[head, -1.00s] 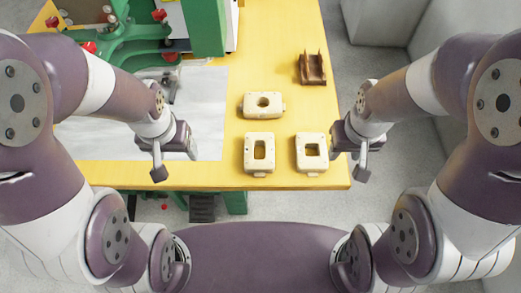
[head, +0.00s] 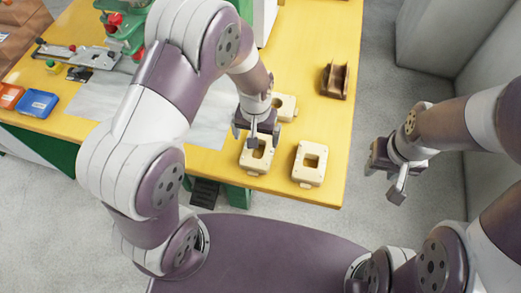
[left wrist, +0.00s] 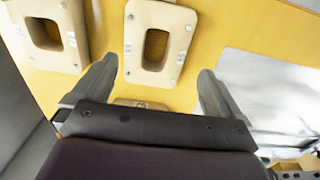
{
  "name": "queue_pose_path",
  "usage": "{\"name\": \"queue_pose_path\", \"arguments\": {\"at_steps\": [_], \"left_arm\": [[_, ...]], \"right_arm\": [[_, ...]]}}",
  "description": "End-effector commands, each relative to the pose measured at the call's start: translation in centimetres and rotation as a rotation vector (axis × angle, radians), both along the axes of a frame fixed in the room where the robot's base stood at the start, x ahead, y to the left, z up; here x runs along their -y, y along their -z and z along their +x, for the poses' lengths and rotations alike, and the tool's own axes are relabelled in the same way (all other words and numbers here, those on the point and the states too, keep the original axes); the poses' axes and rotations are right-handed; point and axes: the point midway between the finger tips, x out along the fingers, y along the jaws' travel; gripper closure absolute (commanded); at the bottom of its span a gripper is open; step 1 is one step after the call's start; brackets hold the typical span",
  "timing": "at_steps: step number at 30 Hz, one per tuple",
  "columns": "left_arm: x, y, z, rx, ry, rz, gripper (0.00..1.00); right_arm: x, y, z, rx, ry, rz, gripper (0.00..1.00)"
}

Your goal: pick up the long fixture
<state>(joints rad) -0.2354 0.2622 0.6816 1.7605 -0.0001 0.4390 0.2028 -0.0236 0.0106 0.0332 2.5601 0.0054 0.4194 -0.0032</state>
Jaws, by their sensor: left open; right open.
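The long fixture, which I take to be the cream block with the elongated opening (head: 254,169), lies on the yellow table near its front edge. It also shows in the left wrist view (left wrist: 181,42), beyond my fingertips. My left gripper (head: 256,135) is open and empty above the far end of this fixture and hides part of it. In the left wrist view the two fingers (left wrist: 156,70) are spread wide, one towards each side of it. My right gripper (head: 385,181) is open and empty, off the table's right edge.
A cream fixture with a squarer opening (head: 301,175) lies close to the right. Another with a round hole (head: 287,105) lies behind, partly hidden by my left arm. A brown bracket (head: 335,80) stands further back. Blue (head: 37,103) and red bins sit far left.

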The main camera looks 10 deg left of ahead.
Motion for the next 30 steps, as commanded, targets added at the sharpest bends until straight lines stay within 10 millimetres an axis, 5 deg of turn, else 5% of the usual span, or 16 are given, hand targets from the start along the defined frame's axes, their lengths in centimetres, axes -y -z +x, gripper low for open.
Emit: {"name": "queue_pose_path", "arguments": {"at_steps": [12, 19, 20, 24, 30], "left_arm": [[0.2, 6.2, -0.4, -0.001, 0.001, 0.000, 0.00], [0.3, 6.5, -0.3, 0.002, 0.001, -0.001, 0.00], [0.3, 6.5, -0.3, 0.002, 0.001, -0.001, 0.03], [0.2, 6.5, -0.3, 0.002, 0.001, -0.001, 0.44], [0.3, 6.4, -0.3, 0.003, 0.001, -0.001, 0.44]], "right_arm": [[0.0, 0.1, 0.0, 0.000, 0.000, 0.000, 0.57], [0.0, 0.1, 0.0, 0.000, 0.000, 0.000, 0.57], [0.0, 0.1, 0.0, 0.000, 0.000, 0.000, 0.57], [0.0, 0.1, 0.0, 0.000, 0.000, 0.000, 0.57], [0.0, 0.1, 0.0, 0.000, 0.000, 0.000, 0.57]]}}
